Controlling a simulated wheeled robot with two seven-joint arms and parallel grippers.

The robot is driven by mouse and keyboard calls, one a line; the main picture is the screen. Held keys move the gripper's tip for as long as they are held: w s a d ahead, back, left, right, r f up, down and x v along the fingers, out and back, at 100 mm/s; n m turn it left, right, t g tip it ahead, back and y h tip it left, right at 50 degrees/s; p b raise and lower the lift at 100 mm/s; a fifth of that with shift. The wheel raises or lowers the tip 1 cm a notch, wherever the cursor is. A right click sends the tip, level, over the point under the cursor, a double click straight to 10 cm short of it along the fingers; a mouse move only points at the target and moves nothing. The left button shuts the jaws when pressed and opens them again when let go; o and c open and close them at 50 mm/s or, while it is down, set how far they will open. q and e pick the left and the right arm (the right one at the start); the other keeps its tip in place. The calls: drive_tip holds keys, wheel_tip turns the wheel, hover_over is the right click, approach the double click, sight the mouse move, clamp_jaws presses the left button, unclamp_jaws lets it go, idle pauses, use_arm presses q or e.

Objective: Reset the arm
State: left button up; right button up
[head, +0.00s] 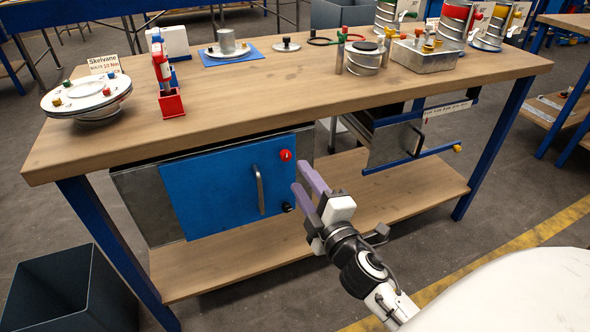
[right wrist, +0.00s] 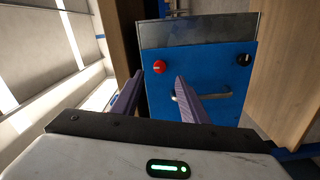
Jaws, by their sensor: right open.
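My right gripper (head: 312,190) is open and empty in front of the bench, close to the right edge of the blue cabinet door (head: 215,189). Its two purple fingers also show in the right wrist view (right wrist: 155,97), pointing toward the blue door (right wrist: 215,75) with its red knob (right wrist: 160,66), black knob (right wrist: 243,59) and metal handle (right wrist: 205,96). In the head view the handle (head: 259,189) stands left of the gripper, apart from the fingers. The door looks closed. My left gripper is not in view.
The wooden workbench (head: 290,95) carries a white round fixture (head: 88,97), a red stand (head: 170,104), a metal tray (head: 425,55) and several ducts. A lower shelf (head: 385,205) and a blue rail (head: 412,158) are near the gripper. A dark bin (head: 68,290) stands at lower left.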

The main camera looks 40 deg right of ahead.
drive_tip(key=shift+v, duration=1)
use_arm(q)
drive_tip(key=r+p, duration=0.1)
drive_tip(key=p, duration=0.1)
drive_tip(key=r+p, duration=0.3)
drive_tip(key=p, duration=0.1)
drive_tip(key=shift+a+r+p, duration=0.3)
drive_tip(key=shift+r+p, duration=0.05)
use_arm(e)
drive_tip(key=s+a+f+m+g+y, duration=0.6)
drive_tip(key=s+a+f+m+g, duration=0.3)
drive_tip(key=s+a+f, duration=0.8)
drive_tip(key=shift+s+a+f+m+y, duration=0.25)
drive_tip(key=shift+a+f+m+y, duration=0.1)
drive_tip(key=shift+f+m, duration=0.4)
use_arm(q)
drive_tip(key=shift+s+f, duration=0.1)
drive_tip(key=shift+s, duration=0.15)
